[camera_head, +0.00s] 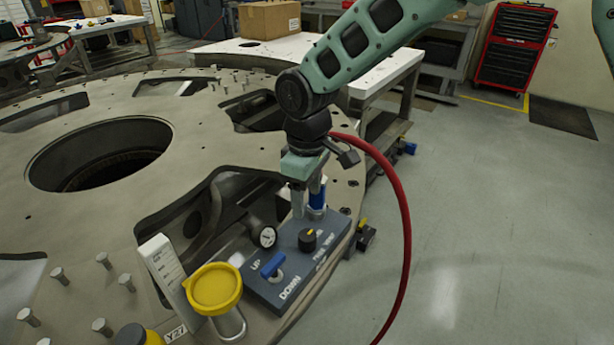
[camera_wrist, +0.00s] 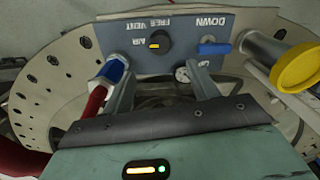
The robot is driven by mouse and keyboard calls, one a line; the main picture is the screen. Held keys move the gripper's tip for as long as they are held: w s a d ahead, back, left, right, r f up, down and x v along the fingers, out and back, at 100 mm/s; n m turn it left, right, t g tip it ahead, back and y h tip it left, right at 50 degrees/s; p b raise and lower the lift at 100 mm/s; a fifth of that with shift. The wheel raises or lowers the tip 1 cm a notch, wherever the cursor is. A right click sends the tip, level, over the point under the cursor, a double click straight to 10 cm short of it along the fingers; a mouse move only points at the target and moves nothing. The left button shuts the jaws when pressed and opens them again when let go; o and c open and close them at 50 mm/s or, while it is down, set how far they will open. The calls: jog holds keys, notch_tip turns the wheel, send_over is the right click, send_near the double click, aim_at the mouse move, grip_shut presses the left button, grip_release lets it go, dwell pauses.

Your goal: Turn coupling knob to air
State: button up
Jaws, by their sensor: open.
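The coupling knob (camera_head: 307,240) is a round black knob with a yellow mark on the blue-grey control panel (camera_head: 338,243). In the wrist view, the knob (camera_wrist: 160,44) has labels around it reading AIR, FREE and VENT, upside down. Its yellow mark lies on the left half there, on the side of the AIR label; the exact setting is hard to tell. My gripper (camera_head: 303,212) is open and empty near the panel's far edge, apart from the knob. In the wrist view, its fingers (camera_wrist: 160,80) stand either side below the knob.
A blue UP/DOWN lever (camera_head: 272,265) is beside the knob. A blue hose fitting (camera_head: 317,197) is close to my fingers, with a red hose (camera_head: 402,215). A gauge (camera_head: 267,237) and a yellow cap (camera_head: 214,287) are nearby. Floor is clear at right.

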jog(key=shift+r+b, duration=0.3)
jog(key=shift+r, duration=2.4)
